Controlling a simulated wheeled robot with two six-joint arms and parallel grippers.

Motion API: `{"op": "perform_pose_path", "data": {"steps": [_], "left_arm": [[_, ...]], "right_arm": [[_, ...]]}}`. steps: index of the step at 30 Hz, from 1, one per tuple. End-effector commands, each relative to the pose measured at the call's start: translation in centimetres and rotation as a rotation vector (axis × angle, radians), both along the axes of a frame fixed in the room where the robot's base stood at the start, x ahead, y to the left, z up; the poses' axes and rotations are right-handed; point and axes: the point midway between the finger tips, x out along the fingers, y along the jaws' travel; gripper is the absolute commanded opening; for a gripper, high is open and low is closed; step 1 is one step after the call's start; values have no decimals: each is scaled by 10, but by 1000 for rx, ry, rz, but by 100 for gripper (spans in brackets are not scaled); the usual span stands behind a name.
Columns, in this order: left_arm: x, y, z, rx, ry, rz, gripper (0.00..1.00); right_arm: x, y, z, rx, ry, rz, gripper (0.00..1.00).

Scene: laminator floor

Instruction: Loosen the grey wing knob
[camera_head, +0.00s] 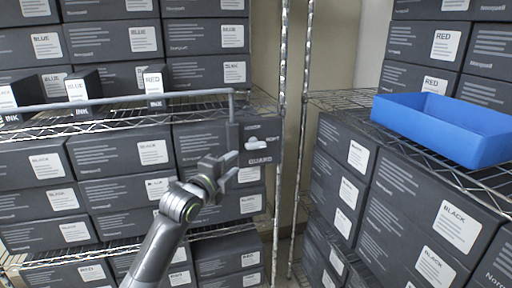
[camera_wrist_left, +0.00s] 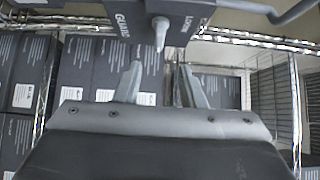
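The grey wing knob (camera_head: 252,143) is a small light-grey piece on a dark plate (camera_head: 262,132) at the right end of the guard bar. In the left wrist view the knob (camera_wrist_left: 160,34) sticks out from the plate (camera_wrist_left: 138,12), between the words GUARD and LOCK. My left gripper (camera_head: 229,167) is just below and left of the knob in the head view. In the left wrist view its two fingers (camera_wrist_left: 160,82) are spread with nothing between them. My right gripper is out of view.
A grey guard bar (camera_head: 120,101) runs along the front of the wire shelf, before several small ink boxes. Dark boxes (camera_head: 120,157) fill the shelves below. A metal post (camera_head: 282,90) stands to the right. A blue bin (camera_head: 440,125) sits on the right shelf.

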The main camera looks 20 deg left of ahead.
Motion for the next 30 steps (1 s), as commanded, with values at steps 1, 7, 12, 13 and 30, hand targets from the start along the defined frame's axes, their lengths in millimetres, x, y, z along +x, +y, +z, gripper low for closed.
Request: {"op": "perform_pose_path", "data": {"steps": [1,7,12,13,30], "left_arm": [[9,-2,1,-2,1,0,36],[40,-8,0,-3,2,0,36],[65,-12,0,-3,3,0,36],[69,-13,0,-3,2,0,36],[132,-25,0,-2,1,1,36]], "right_arm": [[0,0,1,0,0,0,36],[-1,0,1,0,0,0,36],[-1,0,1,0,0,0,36],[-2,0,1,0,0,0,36],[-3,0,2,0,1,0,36]]}}
